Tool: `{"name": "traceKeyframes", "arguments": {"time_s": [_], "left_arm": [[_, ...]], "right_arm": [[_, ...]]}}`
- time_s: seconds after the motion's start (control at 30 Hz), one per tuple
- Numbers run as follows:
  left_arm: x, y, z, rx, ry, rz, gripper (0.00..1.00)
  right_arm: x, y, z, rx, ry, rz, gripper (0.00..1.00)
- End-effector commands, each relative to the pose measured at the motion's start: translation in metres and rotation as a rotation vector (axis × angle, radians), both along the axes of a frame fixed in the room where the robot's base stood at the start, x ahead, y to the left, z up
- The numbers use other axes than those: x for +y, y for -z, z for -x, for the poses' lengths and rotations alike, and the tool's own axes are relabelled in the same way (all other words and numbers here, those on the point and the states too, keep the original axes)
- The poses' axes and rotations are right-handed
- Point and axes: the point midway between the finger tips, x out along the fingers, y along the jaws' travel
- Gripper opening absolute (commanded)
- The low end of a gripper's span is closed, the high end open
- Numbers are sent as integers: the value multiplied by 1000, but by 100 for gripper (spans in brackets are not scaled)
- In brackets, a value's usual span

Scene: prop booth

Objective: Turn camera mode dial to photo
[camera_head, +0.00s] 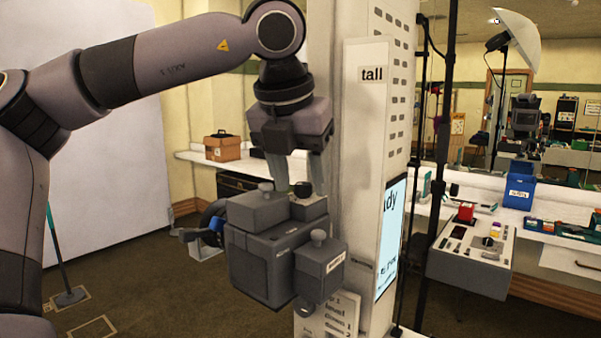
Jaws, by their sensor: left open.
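A dark grey boxy camera (262,262) is mounted on the front of a white column. The dial's mode marks are too small to read. My right gripper is not in view.
The white column (360,160) marked "tall" stands close to the right of my gripper, with a lit screen (390,238). A control box (472,258) and blue bin (518,192) are further right. A cardboard box (222,147) sits on the back shelf.

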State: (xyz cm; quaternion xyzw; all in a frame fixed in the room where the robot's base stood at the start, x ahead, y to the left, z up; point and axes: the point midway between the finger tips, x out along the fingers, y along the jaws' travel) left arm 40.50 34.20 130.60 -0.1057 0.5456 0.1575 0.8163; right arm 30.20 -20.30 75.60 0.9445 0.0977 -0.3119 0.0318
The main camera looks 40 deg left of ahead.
Motion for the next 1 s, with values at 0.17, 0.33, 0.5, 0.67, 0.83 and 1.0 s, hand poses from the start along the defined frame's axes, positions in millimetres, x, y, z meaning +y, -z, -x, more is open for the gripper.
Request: {"name": "traceKeyframes", "arguments": {"time_s": [0.17, 0.33, 0.5, 0.67, 0.83, 1.0], "left_arm": [[0, 1, -1, -2, 0, -1, 52], [0, 1, 0, -1, 0, 0, 22], [0, 1, 0, -1, 0, 0, 0], [0, 1, 0, -1, 14, -1, 0], [1, 0, 0, -3, 76, -1, 0], [3, 0, 1, -3, 184, -1, 0]], "right_arm": [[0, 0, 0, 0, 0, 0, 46], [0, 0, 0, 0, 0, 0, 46], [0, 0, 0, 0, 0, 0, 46], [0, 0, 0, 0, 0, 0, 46], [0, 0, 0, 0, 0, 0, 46], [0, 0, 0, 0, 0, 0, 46]]}}
